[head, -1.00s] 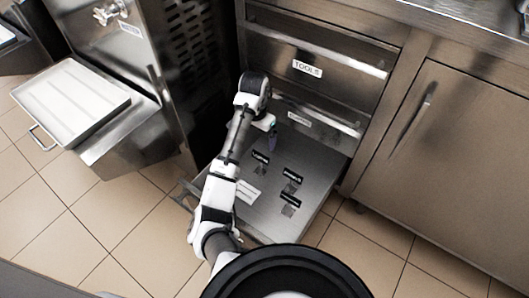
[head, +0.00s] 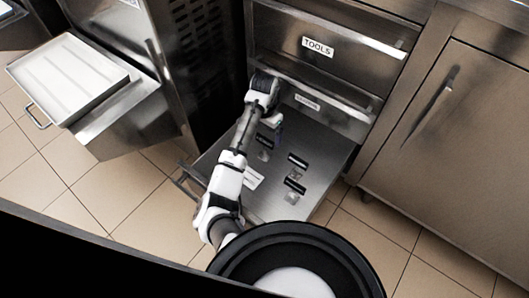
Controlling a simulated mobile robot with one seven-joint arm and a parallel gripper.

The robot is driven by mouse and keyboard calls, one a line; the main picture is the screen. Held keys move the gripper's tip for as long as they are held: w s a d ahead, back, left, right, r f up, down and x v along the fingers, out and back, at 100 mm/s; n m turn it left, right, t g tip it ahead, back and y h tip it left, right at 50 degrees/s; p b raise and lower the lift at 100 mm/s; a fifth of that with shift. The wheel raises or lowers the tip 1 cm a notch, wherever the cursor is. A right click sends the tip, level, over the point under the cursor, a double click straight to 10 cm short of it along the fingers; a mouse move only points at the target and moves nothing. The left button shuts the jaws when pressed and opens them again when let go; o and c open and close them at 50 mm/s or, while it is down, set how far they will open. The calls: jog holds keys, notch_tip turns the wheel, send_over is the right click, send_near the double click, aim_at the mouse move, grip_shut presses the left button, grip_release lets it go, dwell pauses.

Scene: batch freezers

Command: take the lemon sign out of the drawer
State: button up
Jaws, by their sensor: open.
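The drawer (head: 325,168) is pulled open, low beneath the TOOLS drawer. Several small black signs with pale lettering stand on its floor: a far-left sign (head: 265,141), a right sign (head: 298,160) and a near sign (head: 295,186). The lettering is too small to tell which is the lemon sign. My gripper (head: 278,136) is open over the back part of the drawer, just right of the far-left sign. Its fingers are small and dark here, and I cannot make out contact with any sign.
A white card (head: 253,178) lies in the drawer beside my arm. The shut TOOLS drawer (head: 350,50) is above. A machine with a white tray (head: 70,75) stands left; a shut cabinet door (head: 450,140) is right. Tiled floor (head: 390,235) is clear at front right.

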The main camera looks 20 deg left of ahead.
jog(key=f, duration=0.2)
jog(key=f+b, duration=0.1)
jog(key=f, duration=0.1)
jog(key=shift+w+d+f, duration=0.15)
jog(key=shift+d+f, duration=0.05)
jog(key=shift+f, duration=0.1)
jog(key=c, duration=1.4)
